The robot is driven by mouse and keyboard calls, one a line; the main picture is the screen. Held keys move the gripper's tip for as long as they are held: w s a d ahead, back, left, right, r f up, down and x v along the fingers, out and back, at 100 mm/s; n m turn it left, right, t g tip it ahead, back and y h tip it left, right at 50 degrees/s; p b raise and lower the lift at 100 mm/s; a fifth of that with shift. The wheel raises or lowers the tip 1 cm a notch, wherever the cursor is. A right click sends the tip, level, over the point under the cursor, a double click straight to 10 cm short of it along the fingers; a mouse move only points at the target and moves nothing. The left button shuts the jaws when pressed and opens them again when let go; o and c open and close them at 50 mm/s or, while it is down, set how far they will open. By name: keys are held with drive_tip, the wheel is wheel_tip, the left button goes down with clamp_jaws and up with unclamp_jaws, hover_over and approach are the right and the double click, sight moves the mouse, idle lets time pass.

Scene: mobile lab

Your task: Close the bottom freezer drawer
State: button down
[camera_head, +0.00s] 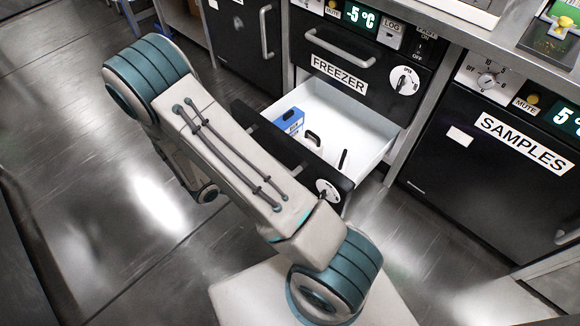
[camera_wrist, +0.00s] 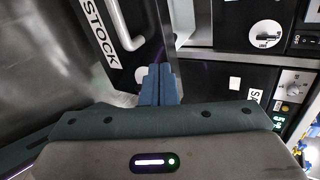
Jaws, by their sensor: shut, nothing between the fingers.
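The bottom freezer drawer is pulled out below the upper front labelled FREEZER in the head view. Its white inside (camera_head: 366,135) shows, and its black front (camera_head: 335,177) is partly hidden behind my arm. In the wrist view a black front labelled STOCK with a bar handle, seemingly this drawer's front (camera_wrist: 112,65), stands at the left, with a strip of white inside beside it. My gripper (camera_wrist: 160,70) is shut and empty, its blue fingertips close to the lower end of that front. I cannot tell whether they touch. The gripper is hidden in the head view.
A blue box (camera_head: 289,121) and a white bottle (camera_head: 312,141) are in the drawer. The FREEZER upper drawer (camera_head: 350,58) is shut above it. The SAMPLES cabinet (camera_head: 490,150) stands to the right. The floor (camera_head: 90,170) at the left is clear.

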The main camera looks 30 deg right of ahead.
wheel_tip(320, 180, down, 3)
drive_tip(key=n, duration=0.2)
drive_tip(key=b, duration=0.6)
approach(296, 155)
drive_tip(key=shift+t, duration=0.4)
drive_tip(key=d+f, duration=0.4)
drive_tip(key=shift+w+d, duration=0.1)
drive_tip(key=shift+w, duration=0.3)
drive_tip(key=shift+w+d+r, duration=0.15)
drive_tip(key=shift+w+d, duration=0.1)
drive_tip(key=shift+d, duration=0.3)
